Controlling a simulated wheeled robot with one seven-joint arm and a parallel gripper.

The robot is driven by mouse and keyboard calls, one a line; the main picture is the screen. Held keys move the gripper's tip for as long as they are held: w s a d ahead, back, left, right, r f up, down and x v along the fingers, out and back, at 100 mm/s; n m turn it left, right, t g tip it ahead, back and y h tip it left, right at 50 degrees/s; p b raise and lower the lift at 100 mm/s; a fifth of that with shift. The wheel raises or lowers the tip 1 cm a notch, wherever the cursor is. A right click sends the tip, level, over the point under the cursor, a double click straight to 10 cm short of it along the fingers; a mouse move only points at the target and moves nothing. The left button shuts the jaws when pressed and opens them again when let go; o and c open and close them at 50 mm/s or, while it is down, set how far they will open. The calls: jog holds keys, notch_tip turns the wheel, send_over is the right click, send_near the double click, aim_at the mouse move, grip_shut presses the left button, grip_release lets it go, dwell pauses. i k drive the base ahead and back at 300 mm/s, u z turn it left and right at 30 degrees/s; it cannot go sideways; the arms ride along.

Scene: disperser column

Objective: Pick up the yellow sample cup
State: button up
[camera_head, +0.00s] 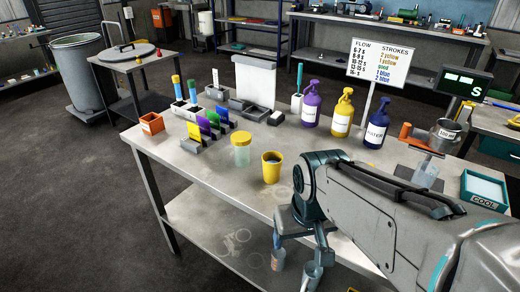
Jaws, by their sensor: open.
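The yellow sample cup (271,172) stands upright on the metal table (215,172), near its front edge, with a dark inside showing at its open top. My gripper (295,266) points down past the table's front edge, below and slightly right of the cup in the picture. Its two fingers are apart, with nothing seen between them. It does not touch the cup. My arm comes in from the lower right and hides part of the table's right side.
A clear jar with a yellow lid (241,149) stands just left of the cup. Purple (311,105), yellow (342,115) and blue (376,128) pump bottles stand behind. A rack of coloured cards (207,135) and an orange box (151,123) are at left. The front left tabletop is bare.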

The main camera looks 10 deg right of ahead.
aim_at(272, 160)
jog(key=k, duration=0.5)
jog(key=u, duration=0.7)
jog(key=i, duration=0.75)
jog(key=u, duration=0.05)
